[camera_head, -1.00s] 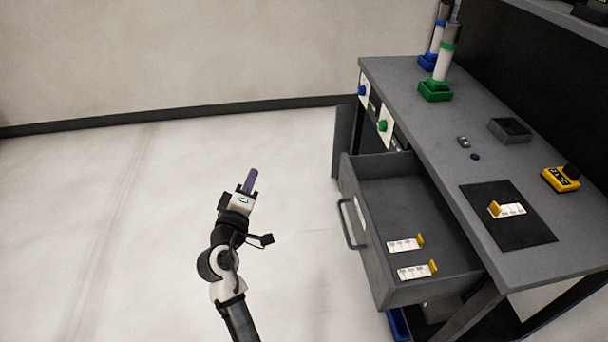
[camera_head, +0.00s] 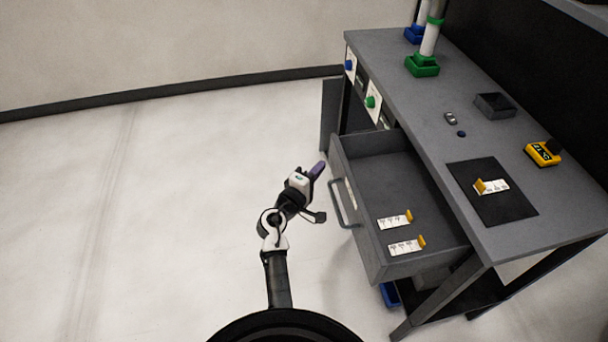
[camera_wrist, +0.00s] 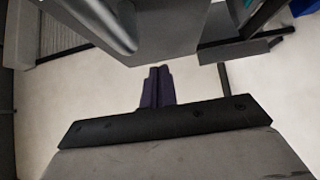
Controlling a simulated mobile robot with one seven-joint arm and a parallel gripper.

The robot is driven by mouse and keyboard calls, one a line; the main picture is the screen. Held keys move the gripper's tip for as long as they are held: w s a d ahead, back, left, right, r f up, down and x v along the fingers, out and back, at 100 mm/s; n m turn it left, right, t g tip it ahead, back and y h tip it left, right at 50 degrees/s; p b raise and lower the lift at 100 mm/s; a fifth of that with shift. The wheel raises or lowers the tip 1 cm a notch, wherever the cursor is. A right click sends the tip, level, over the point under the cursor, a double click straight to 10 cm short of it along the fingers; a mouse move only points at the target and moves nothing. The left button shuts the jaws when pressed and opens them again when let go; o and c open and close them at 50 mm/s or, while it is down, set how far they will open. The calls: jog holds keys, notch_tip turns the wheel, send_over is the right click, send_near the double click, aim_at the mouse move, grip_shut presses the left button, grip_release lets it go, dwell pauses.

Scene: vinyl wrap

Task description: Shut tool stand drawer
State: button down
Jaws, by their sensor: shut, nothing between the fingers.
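The grey drawer (camera_head: 385,252) of the tool stand (camera_head: 425,95) is pulled out toward the left in the head view. Its bar handle (camera_head: 341,205) is on the front face. Two white tools with yellow ends (camera_head: 396,221) (camera_head: 406,246) lie inside it. My gripper (camera_head: 318,170) is shut and empty, with purple fingers, just left of the drawer front and apart from it as far as I can tell. In the wrist view, the shut fingers (camera_wrist: 157,88) point toward a grey panel, with a rounded bar (camera_wrist: 105,25) at the upper left, likely the handle.
On the stand's top are a dark mat (camera_head: 497,207) with another white and yellow tool, a yellow device (camera_head: 542,153), a black box (camera_head: 495,105) and a green-based post (camera_head: 422,66). A blue bin (camera_head: 389,294) is below the drawer. The floor at left is clear.

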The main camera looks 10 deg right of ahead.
jog(key=shift+d, duration=1.05)
jog(key=shift+d, duration=0.1)
jog(key=p, duration=0.2)
send_over(381, 174)
jog(key=d, duration=0.4)
jog(key=shift+w, duration=0.45)
jog(key=shift+d+r, duration=0.1)
jog(key=shift+r, duration=0.05)
